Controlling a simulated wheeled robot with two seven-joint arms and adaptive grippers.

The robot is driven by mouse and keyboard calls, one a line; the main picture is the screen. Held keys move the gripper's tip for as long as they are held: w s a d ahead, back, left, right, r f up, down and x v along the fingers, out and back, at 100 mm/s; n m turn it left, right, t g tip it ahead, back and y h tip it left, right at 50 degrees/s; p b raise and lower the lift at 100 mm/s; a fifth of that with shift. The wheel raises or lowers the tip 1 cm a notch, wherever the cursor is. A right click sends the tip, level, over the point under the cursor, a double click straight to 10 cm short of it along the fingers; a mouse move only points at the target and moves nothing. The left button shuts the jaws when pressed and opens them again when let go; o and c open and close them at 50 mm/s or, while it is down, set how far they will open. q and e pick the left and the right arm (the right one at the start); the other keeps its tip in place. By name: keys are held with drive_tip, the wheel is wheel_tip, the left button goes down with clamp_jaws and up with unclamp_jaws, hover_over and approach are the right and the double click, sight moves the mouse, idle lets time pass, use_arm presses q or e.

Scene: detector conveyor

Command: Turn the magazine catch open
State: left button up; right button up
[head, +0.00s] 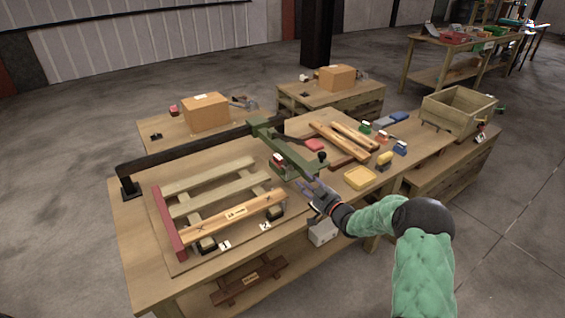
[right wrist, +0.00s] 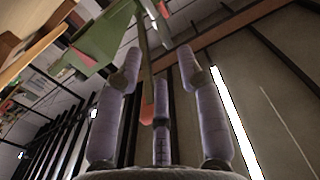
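A green metal mechanism (head: 285,150) stands on the near workbench, with a black knob (head: 322,156) at its right end. I cannot clearly tell which part is the magazine catch. My right gripper (head: 314,186) is just in front of the mechanism's near end. In the right wrist view, its purple fingers (right wrist: 160,85) are spread open. A thin bar with a red tip (right wrist: 147,113) shows between the fingers, with no clear contact. The green mechanism (right wrist: 104,42) also shows there, beyond the left finger. My left gripper is not in view.
A slatted wooden frame (head: 205,208) with a red end lies left on the workbench (head: 130,225). Wooden bars (head: 340,143), a yellow tray (head: 359,178) and small coloured blocks lie to the right. A wooden crate (head: 458,112) stands at the far right.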

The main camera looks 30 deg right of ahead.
sight(290, 167)
drive_tip(key=w+b, duration=0.1)
drive_tip(key=w, duration=0.2)
drive_tip(key=w+b, duration=0.1)
drive_tip(key=w, duration=0.6)
drive_tip(key=shift+a+b, duration=0.4)
drive_tip(key=shift+w+r, duration=0.1)
drive_tip(key=shift+w, duration=0.15)
clamp_jaws()
